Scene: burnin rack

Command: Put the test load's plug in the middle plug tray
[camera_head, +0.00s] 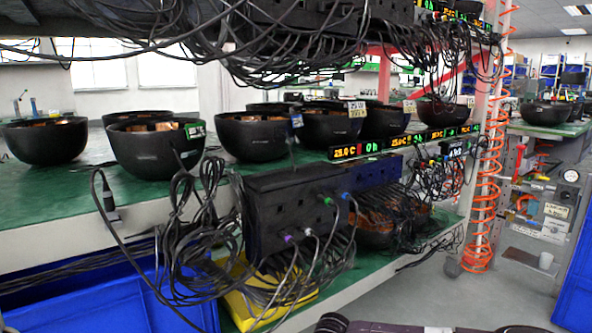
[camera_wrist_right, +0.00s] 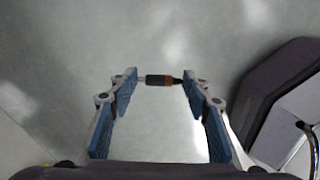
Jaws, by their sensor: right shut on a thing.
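In the right wrist view my right gripper (camera_wrist_right: 157,82) has its two blue-padded fingers closed on a small dark plug (camera_wrist_right: 159,80). The plug lies crosswise between the fingertips, with a thin light tip at the left and a brownish band near the right. Plain grey floor shows beyond it. I cannot make out the fingertips in the head view, where only dark parts of mine show at the bottom edge. My left gripper is not in view. I cannot identify the middle plug tray or the test load for certain in either view.
A black socket box (camera_head: 290,210) with coloured plugs hangs at the rack's front, beside tangled black cables (camera_head: 195,235). Black bowls (camera_head: 150,150) line the green shelf (camera_head: 70,195). A yellow object (camera_head: 240,300) and blue bin (camera_head: 90,300) are below. Orange coiled hose (camera_head: 487,200) hangs right.

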